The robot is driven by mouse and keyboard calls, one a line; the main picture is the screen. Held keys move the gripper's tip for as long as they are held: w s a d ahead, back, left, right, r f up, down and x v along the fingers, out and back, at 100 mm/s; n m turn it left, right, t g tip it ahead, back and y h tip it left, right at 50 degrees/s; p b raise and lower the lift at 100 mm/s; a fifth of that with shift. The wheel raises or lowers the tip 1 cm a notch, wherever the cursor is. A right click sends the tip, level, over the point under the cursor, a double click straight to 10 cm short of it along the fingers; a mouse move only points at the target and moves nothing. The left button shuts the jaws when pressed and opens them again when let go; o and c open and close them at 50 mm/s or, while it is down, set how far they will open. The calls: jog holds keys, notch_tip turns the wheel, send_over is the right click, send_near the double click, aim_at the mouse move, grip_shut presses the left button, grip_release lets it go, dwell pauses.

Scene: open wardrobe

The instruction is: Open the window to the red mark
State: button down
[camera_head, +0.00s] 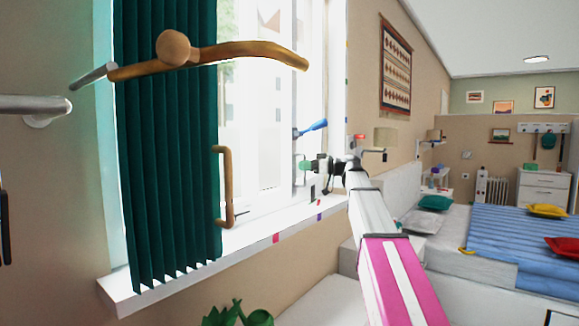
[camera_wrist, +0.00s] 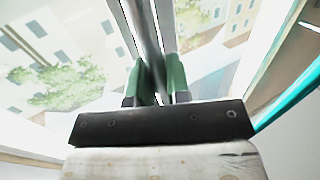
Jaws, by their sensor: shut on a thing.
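The window (camera_head: 262,110) is bright behind the curtain in the head view, and how far it is open is hard to tell. A blue lever (camera_head: 313,127) sticks out near its right edge. My gripper (camera_head: 305,166) is at the window's right side, below that lever. In the wrist view my gripper (camera_wrist: 155,85) has its green fingers on both sides of a grey bar (camera_wrist: 146,35) and is shut on it. A pinkish-red mark (camera_head: 277,238) is on the front edge of the white sill (camera_head: 255,238).
A dark green curtain (camera_head: 165,150) covers the window's left part. A tan vertical handle (camera_head: 229,187) stands beside it. A brown curved bar (camera_head: 235,52) is near the top. A purple mark (camera_head: 319,217) is farther along the sill. A bed (camera_head: 500,240) is at the right.

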jog(key=v, duration=0.9)
jog(key=shift+w+d, duration=0.3)
jog(key=c, duration=1.1)
grip_release()
jog(key=shift+d, duration=0.1)
jog(key=v, duration=1)
jog(key=shift+d, duration=0.35)
jog(key=shift+s+f, duration=0.1)
jog(key=shift+s, duration=0.05)
